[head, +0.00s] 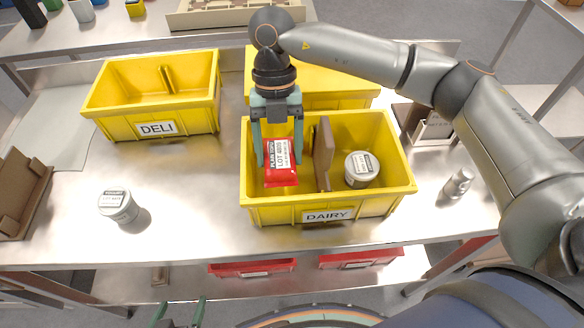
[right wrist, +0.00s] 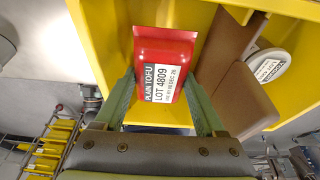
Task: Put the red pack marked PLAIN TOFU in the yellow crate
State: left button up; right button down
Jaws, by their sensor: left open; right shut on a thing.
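The red pack (head: 281,178) has a white label reading PLAIN TOFU, LOT 4809, also readable in the right wrist view (right wrist: 166,52). My right gripper (head: 278,158) is shut on its sides and holds it over the left compartment of the yellow crate labelled DAIRY (head: 272,211). I cannot tell whether the pack touches the crate floor. A brown divider (head: 323,152) stands right of the pack. A lidded tub (head: 361,169) sits in the right compartment. My left gripper (head: 179,311) is open and empty at the bottom edge, away from the crates.
A yellow crate labelled DELI (head: 155,128) stands left, and another yellow crate (head: 340,84) stands behind DAIRY. A white tub (head: 118,205) and brown tray (head: 22,195) are on the left. A small metal item (head: 458,183) lies right. Red bins (head: 252,268) sit below.

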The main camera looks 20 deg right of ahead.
aim_at(279, 145)
jog(key=shift+f, duration=3.3)
jog(key=shift+f, duration=0.1)
jog(key=shift+c, duration=1.3)
grip_release()
jog(key=v, duration=1.2)
